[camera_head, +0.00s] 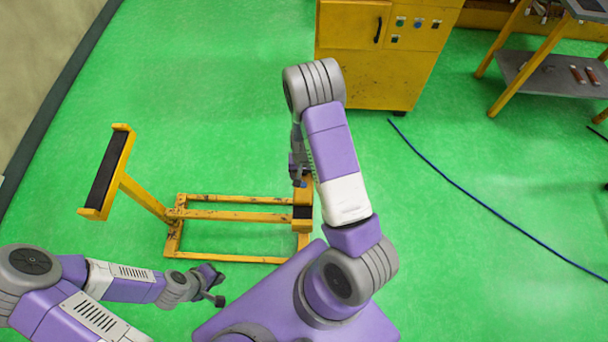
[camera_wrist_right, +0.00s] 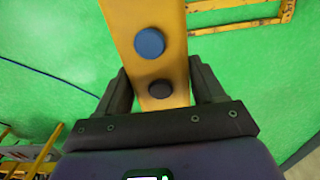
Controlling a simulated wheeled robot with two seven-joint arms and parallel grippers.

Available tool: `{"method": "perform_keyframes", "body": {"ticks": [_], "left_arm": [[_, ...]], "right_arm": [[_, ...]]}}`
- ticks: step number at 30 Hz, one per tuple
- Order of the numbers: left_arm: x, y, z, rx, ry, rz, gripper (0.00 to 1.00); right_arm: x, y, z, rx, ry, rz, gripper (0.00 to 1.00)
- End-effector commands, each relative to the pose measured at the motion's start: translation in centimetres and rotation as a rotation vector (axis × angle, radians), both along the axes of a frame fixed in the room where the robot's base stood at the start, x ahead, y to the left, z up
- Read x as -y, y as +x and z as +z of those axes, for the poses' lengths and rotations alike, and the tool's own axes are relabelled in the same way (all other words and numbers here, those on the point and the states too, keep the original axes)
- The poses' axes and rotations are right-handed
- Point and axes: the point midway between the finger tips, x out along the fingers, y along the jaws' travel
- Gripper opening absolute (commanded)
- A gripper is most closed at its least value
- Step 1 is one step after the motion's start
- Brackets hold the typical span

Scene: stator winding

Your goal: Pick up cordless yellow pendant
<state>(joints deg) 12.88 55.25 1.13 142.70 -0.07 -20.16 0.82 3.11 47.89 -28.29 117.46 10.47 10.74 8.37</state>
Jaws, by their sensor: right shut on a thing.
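The yellow pendant (camera_wrist_right: 172,75) fills the top middle of the right wrist view. It is a long yellow body with a blue round button and a dark round button. My right gripper (camera_wrist_right: 160,90) is shut on it, with one dark finger on each side. In the head view my right gripper (camera_head: 298,170) hangs below the raised right arm, over the right end of a yellow stand. I cannot make out the pendant there. My left gripper (camera_head: 216,287) is low at the left, away from the pendant, and too small to read.
The yellow stand (camera_head: 235,215) with dark pads is on the green floor in front of me. A yellow cabinet (camera_head: 385,65) stands at the back, and a workbench (camera_head: 545,75) at the right. A blue cable (camera_head: 470,192) crosses the floor at right.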

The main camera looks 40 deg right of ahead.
Motion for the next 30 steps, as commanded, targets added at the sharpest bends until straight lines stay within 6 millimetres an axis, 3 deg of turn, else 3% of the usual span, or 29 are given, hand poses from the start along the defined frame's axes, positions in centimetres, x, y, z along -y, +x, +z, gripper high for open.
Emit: {"method": "perform_keyframes", "body": {"ticks": [5, 12, 18, 30], "left_arm": [[0.0, 0.0, 0.5, 0.000, 0.000, 0.000, 0.00], [0.0, 0.0, 1.8, 0.000, 0.000, 0.000, 0.00], [0.0, 0.0, 2.4, 0.000, 0.000, 0.000, 0.00], [0.0, 0.0, 2.5, 0.000, 0.000, 0.000, 0.00]], "right_arm": [[0.0, 0.1, 1.6, 0.003, 0.000, 0.000, 0.18], [-0.1, 0.2, 6.5, 0.005, 0.000, 0.002, 0.18], [0.0, 0.1, 9.3, 0.003, 0.000, 0.000, 0.18], [0.0, 0.0, 10.0, 0.001, 0.001, 0.000, 0.18]]}}
